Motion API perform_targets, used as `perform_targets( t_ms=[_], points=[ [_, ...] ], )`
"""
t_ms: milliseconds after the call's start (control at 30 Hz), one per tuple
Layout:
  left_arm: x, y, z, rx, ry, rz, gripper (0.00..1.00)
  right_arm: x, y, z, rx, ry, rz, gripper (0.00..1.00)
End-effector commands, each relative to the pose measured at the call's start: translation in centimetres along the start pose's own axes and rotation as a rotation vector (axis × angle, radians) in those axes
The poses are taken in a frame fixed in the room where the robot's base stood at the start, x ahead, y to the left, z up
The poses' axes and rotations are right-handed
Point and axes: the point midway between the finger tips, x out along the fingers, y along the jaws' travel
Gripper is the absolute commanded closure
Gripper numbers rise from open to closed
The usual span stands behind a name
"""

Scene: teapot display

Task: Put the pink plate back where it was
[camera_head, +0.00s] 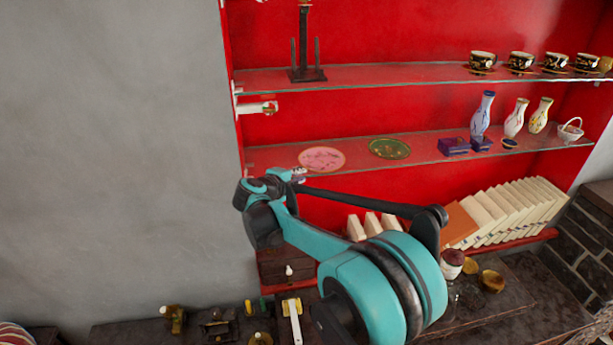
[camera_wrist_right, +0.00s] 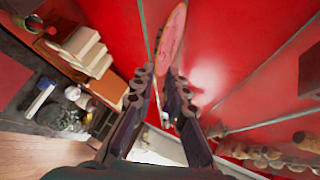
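The pink plate (camera_head: 322,159) lies on the lower glass shelf, left of a green plate (camera_head: 389,148). My right gripper (camera_head: 297,174) is at the shelf's front edge, just below and left of the pink plate. In the right wrist view, the pink plate (camera_wrist_right: 172,42) is seen at a slant, its near end at the gap between the fingertips. The fingers of my right gripper (camera_wrist_right: 161,76) stand apart, with a gap between them; I cannot tell whether either one touches the rim. My left gripper is not in view.
Vases (camera_head: 482,114), purple boxes (camera_head: 453,147) and a small basket (camera_head: 570,130) stand farther right on the same shelf. Cups (camera_head: 482,61) and a dark stand (camera_head: 305,50) are on the shelf above. Books (camera_head: 515,208) lean below. A grey wall (camera_head: 110,150) is at left.

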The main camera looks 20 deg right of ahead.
Motion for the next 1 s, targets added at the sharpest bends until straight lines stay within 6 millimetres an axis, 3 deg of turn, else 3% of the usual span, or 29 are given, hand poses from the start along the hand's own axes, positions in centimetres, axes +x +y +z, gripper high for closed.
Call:
perform_targets(
  t_ms=[100, 333, 467, 567, 600, 667, 767, 867, 900, 1000],
  points=[
    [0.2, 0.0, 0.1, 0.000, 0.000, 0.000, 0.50, -1.4, 0.0, 0.0, 0.000, -0.001, -0.001, 0.86],
    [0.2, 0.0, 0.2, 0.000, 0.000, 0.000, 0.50, -2.4, -0.5, 0.0, -0.004, -0.009, -0.015, 0.86],
    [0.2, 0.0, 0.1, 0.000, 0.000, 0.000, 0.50, -4.0, -4.7, 0.1, -0.060, -0.104, -0.155, 0.86],
    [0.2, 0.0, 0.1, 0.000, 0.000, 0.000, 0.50, -8.1, -9.7, 0.8, -0.192, -0.273, -0.364, 0.86],
    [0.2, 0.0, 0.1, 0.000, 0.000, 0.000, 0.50, -10.6, -11.2, 1.3, -0.272, -0.357, -0.452, 0.86],
    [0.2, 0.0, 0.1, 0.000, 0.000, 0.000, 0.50, -14.5, -11.8, 2.1, -0.423, -0.489, -0.567, 0.86],
    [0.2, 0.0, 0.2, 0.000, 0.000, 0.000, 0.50, -20.7, -8.8, 2.7, -0.726, -0.700, -0.684, 0.86],
    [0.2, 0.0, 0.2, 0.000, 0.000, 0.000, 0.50, -24.9, -1.4, 0.9, -1.077, -0.878, -0.691, 0.86],
    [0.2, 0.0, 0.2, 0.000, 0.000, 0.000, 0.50, -25.8, 2.3, -0.6, -1.224, -0.935, -0.661, 0.86],
    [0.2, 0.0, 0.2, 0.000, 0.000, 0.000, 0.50, -26.3, 10.6, -5.8, -1.542, -1.020, -0.529, 0.86]
  ],
)
